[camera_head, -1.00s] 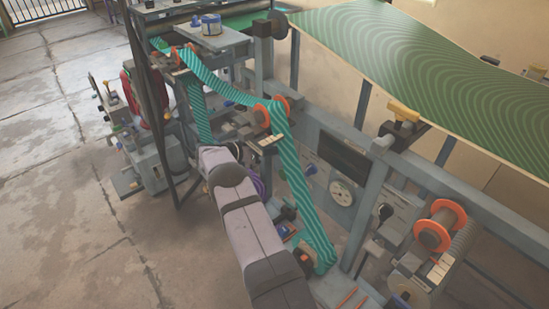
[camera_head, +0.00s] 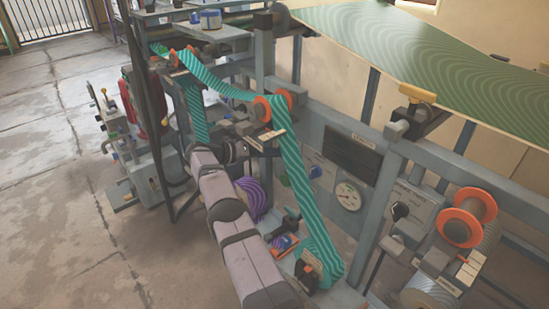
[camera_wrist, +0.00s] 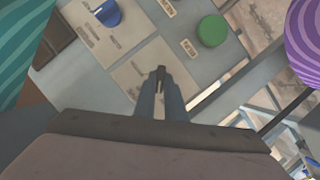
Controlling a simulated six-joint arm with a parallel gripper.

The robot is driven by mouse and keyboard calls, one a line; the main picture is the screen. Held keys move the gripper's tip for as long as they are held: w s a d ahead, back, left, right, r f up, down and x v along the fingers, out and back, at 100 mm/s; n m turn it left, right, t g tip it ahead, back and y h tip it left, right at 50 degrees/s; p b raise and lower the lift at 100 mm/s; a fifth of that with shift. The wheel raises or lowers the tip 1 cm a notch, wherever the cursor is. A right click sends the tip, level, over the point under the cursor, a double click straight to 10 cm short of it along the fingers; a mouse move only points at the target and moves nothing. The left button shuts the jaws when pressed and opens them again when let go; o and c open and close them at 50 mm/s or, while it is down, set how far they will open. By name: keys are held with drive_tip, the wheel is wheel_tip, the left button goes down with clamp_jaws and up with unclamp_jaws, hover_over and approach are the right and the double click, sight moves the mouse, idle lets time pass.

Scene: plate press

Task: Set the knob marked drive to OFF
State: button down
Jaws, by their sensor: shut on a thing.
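A blue knob (camera_wrist: 108,13) with a pale pointer sits on a grey panel (camera_wrist: 75,75) at the top of the wrist view. The lettering around it is too small to read, so I cannot tell whether it is marked drive. A blue knob (camera_head: 315,171) also shows on the machine front in the head view, as does a black knob (camera_head: 400,210) further right. My gripper (camera_wrist: 160,78) is in front of the panel, below and right of the blue knob and apart from it. Its fingers are shut on a small dark piece, mostly hidden between them.
A round green button (camera_wrist: 212,30) is right of the blue knob. A teal striped web (camera_head: 300,190) runs down close to my arm, and a purple roll (camera_head: 252,198) stands beside it. A gauge (camera_head: 348,196) and an orange-flanged spool (camera_head: 466,217) are further right.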

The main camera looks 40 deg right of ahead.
idle(0.7)
drive_tip(key=c, duration=1.8)
unclamp_jaws()
drive_tip(key=shift+r+p, duration=0.25)
drive_tip(key=shift+p, duration=0.45)
